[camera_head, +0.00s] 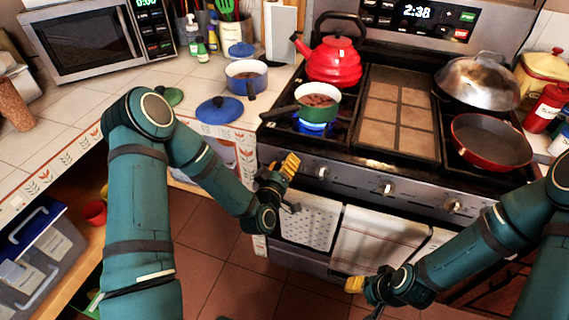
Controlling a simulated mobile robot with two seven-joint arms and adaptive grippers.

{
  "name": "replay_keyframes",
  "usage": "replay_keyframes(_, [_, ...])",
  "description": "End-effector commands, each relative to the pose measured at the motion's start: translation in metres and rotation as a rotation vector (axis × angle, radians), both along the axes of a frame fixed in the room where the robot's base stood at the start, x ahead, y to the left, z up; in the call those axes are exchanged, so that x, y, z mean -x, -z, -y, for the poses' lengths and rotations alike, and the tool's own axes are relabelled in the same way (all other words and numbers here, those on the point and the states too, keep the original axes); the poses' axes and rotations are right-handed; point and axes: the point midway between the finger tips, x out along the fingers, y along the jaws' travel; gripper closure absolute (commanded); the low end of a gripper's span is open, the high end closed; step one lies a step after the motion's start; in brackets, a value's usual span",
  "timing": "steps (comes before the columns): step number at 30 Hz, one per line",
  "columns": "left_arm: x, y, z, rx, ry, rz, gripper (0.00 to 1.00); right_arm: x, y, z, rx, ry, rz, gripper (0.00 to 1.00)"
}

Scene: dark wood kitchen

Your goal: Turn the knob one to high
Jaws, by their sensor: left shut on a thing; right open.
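The stove front carries a row of knobs: a left one (322,172), a middle one (388,187) and a right one (454,206) are visible. My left gripper (291,163), with yellow fingertips, is shut at the left end of this row. It covers what it grips, which appears to be the leftmost knob; its setting is hidden. A blue flame (314,129) burns under the green pot (319,103) on the front left burner. My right gripper (354,285) is open and empty, low in front of the oven door.
A red kettle (334,60) stands behind the pot. A red pan (491,143) and a lidded pan (478,82) are on the right burners. Towels (378,240) hang below the knobs. Counter with a blue lid (220,109) lies left.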

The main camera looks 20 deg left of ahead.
Motion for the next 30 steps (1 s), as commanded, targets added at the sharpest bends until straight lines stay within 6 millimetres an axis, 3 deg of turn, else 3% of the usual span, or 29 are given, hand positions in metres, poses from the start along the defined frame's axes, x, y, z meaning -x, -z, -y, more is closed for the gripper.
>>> replay_keyframes(8, [0.0, 0.001, 0.001, 0.001, 0.002, -0.002, 0.91, 0.0, 0.0, 0.0, 0.0, 0.0, 0.0, 0.53])
replay_keyframes(9, [0.0, 0.001, 0.001, 0.001, 0.002, -0.002, 0.45, 0.0, 0.0, 0.0, 0.0, 0.0, 0.0, 0.53])
replay_keyframes(11, [0.0, 0.001, 0.001, 0.001, 0.002, -0.002, 0.24, 0.0, 0.0, 0.0, 0.0, 0.0, 0.0, 0.53])
replay_keyframes(12, [0.0, 0.001, 0.001, 0.0, 0.002, -0.002, 0.19, 0.0, 0.0, 0.0, 0.0, 0.0, 0.0, 0.53])
replay_keyframes(23, [0.005, 0.0, 0.0, 0.0, 0.001, -0.001, 0.19, 0.0, 0.0, 0.0, 0.0, 0.0, 0.0, 0.53])
replay_keyframes(30, [0.04, 0.001, -0.001, 0.001, 0.002, -0.004, 0.19, 0.0, 0.0, 0.0, 0.0, 0.0, 0.0, 0.53])
